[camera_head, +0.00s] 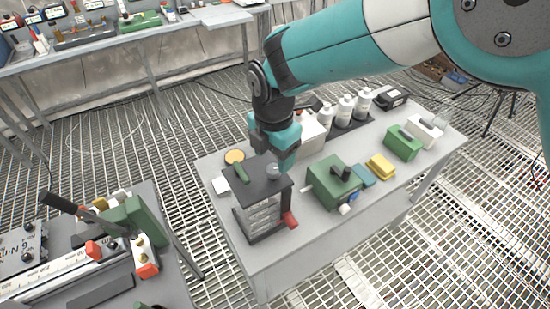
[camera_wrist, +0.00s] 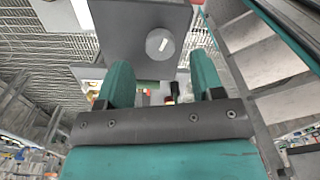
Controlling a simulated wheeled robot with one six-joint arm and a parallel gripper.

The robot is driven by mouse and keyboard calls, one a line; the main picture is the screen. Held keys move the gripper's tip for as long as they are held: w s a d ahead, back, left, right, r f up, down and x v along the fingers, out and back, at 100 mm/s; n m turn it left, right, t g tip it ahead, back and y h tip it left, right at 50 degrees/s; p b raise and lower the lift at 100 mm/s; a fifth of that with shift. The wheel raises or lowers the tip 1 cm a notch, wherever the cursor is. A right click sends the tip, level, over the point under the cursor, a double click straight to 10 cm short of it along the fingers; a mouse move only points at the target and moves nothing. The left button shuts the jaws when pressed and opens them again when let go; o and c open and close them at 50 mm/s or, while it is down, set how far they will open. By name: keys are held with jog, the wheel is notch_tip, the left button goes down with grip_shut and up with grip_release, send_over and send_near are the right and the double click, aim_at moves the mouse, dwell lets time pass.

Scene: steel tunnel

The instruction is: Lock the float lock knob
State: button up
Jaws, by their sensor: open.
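A device with a dark top plate (camera_head: 258,188) stands at the near left of the grey table. A round pale grey knob (camera_head: 273,171) sits on its top plate; I take it for the float lock knob, though no label is readable. My gripper (camera_head: 284,158) is close to the grey knob, empty. In the wrist view the teal fingers (camera_wrist: 161,78) are apart, and the knob (camera_wrist: 158,44) on the dark plate (camera_wrist: 125,30) shows between their lines. Contact cannot be told.
Right of the device on the table are a green box-like unit (camera_head: 333,183), a yellow block (camera_head: 381,166) and another green block (camera_head: 403,143). White bottles (camera_head: 345,108) stand behind. A second bench (camera_head: 180,280) with tools is at the near left. Grating floor separates the benches.

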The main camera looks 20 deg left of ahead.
aim_at(274, 168)
jog(key=shift+f+p, duration=0.4)
jog(key=shift+f, duration=1.6)
jog(key=c, duration=0.9)
